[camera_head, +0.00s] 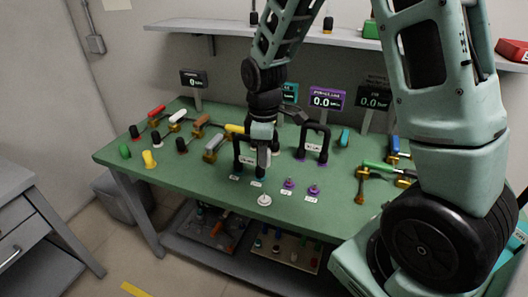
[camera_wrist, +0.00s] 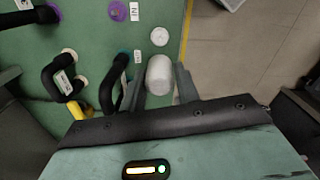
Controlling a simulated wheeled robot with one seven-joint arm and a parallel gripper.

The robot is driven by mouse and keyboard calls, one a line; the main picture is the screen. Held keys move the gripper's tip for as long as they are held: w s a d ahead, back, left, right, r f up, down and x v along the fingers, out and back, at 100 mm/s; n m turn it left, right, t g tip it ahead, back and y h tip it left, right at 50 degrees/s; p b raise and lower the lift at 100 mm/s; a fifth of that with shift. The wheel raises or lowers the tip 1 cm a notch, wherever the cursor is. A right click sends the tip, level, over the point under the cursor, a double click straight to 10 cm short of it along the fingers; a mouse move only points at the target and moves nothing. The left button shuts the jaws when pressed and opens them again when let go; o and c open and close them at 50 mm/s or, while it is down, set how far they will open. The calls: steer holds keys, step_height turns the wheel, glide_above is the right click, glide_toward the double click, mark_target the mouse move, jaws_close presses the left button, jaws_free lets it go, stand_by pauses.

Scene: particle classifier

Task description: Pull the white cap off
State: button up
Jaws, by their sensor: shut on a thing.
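The white cap (camera_wrist: 159,75) is a pale rounded cylinder between my gripper's two fingers in the wrist view. My gripper (camera_wrist: 160,82) is shut on it, and the fingers hide its sides. In the head view my gripper (camera_head: 262,168) points down over the front of the green table, and the cap is mostly hidden there. A round white fitting (camera_head: 264,199) sits on the table near the front edge. It also shows in the wrist view (camera_wrist: 159,37), apart from the held cap.
Two black handles (camera_head: 316,142) stand on the green table (camera_head: 195,187), one partly behind my gripper. Purple fittings (camera_head: 289,184) with labels sit to the right. Coloured valves (camera_head: 177,117) stand at the left, with displays (camera_head: 327,98) at the back. The front left of the table is clear.

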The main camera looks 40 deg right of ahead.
steer(key=shift+r+p, duration=0.4)
steer(key=shift+r, duration=0.3)
step_height(320, 180, up, 3)
steer(key=p, duration=0.3)
